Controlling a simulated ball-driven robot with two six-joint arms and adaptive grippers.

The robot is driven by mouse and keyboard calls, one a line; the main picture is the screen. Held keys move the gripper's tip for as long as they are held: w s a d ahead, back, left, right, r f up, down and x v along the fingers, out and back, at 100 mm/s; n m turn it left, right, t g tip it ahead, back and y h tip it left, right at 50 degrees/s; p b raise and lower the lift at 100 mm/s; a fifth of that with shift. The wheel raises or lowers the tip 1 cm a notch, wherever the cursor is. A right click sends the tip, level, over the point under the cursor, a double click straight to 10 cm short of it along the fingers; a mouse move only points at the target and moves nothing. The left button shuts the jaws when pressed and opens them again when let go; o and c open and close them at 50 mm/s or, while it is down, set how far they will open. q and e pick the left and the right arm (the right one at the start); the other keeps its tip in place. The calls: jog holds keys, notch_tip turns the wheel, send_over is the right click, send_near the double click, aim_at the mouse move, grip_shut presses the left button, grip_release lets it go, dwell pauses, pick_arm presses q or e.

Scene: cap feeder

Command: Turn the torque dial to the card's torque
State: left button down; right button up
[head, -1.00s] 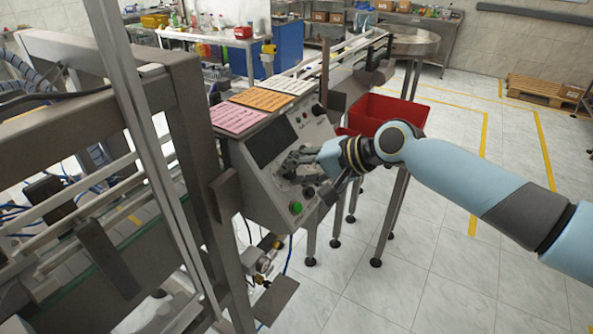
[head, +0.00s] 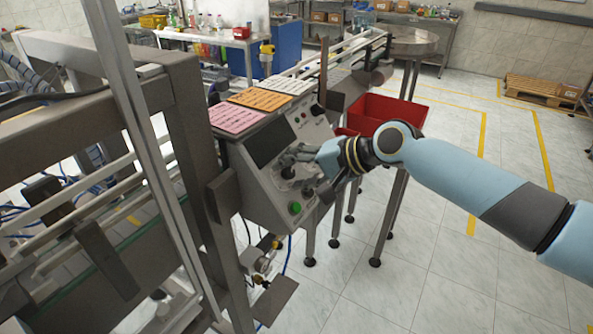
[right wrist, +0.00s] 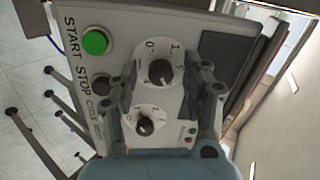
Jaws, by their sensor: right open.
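The sloped grey control panel (head: 262,190) has dials. In the right wrist view a larger black dial (right wrist: 160,72) on a white scale plate sits between my right gripper's fingers. A smaller dial (right wrist: 146,126) with a red mark sits on another white scale plate nearer the palm. I cannot tell from a label which one is torque. My right gripper (head: 288,158) is open at the panel; contact with the larger dial is unclear. Pink (head: 238,117), orange (head: 260,99) and white (head: 288,86) cards lie above the screen, their text too small to read. My left gripper is out of view.
A green START button (right wrist: 95,42) and a dark STOP button (right wrist: 102,86) are beside the dials. A dark screen (head: 271,144) is left of my fingers. A red bin (head: 388,112) stands behind my right wrist. A metal frame and conveyor fill the left side.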

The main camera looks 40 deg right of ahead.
jog(key=v, duration=1.2)
dwell(0.3)
